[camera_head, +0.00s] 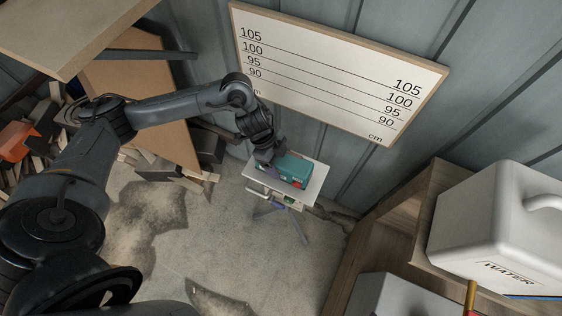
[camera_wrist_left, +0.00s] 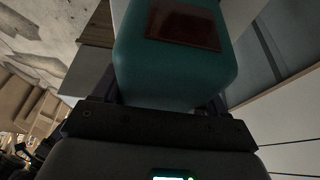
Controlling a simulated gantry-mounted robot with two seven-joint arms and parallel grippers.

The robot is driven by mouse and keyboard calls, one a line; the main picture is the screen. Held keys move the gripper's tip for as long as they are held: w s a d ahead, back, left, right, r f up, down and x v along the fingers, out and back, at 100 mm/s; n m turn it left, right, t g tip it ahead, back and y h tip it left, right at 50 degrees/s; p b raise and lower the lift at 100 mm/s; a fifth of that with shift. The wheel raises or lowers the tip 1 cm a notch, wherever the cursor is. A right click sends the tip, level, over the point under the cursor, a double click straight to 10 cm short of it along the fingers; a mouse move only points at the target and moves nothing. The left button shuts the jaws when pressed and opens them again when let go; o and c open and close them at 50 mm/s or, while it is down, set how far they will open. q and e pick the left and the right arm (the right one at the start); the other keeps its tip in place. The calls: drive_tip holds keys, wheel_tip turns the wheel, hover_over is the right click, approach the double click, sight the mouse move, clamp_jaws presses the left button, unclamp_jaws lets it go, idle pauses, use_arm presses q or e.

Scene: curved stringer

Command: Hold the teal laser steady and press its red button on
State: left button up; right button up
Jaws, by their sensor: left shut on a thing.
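The teal laser (camera_head: 290,171) is a small box on a little white stand (camera_head: 313,187) below the wall board. A small red spot, which looks like its red button (camera_head: 296,184), shows on its near side. My left gripper (camera_head: 269,160) comes down on the laser's left end and is shut on it. In the left wrist view the laser (camera_wrist_left: 172,80) fills the upper middle between the fingers, with a dark reddish panel (camera_wrist_left: 184,24) on it. The fingertips are mostly hidden. My right gripper is not in view.
A measuring board (camera_head: 340,70) with height lines hangs on the wall behind the stand. A white water container (camera_head: 500,225) stands on a wooden shelf at the right. Scrap wood and blocks lie at the left. The floor (camera_head: 250,250) in front is mostly clear.

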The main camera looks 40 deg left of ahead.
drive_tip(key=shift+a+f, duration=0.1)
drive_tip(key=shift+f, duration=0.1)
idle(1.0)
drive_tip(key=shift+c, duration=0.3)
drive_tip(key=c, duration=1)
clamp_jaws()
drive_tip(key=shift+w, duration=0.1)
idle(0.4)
